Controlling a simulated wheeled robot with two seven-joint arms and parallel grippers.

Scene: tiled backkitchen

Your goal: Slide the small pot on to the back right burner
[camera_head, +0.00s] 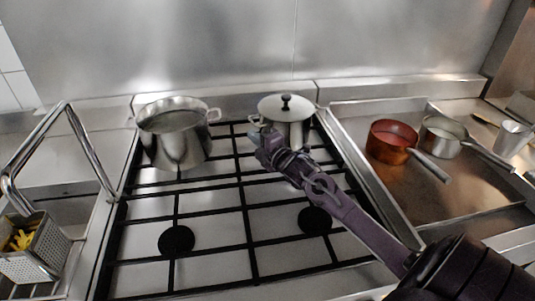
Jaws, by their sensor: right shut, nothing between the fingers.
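The small pot (287,106) is silver with a lid and a black knob. It stands upright at the back right of the black-grated stove (245,220). The burner under it is hidden by the pot and my arm. My right gripper (262,137) is shut and empty, in front of the pot's left side near its side handle. I cannot tell whether it touches the pot. My left gripper is not in view.
A larger open silver pot (176,133) stands at the back left of the stove. The front left burner (176,241) and front right burner (315,220) are bare. A copper saucepan (391,141) and a steel saucepan (442,136) sit on the right. A fryer basket (35,250) is at the left.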

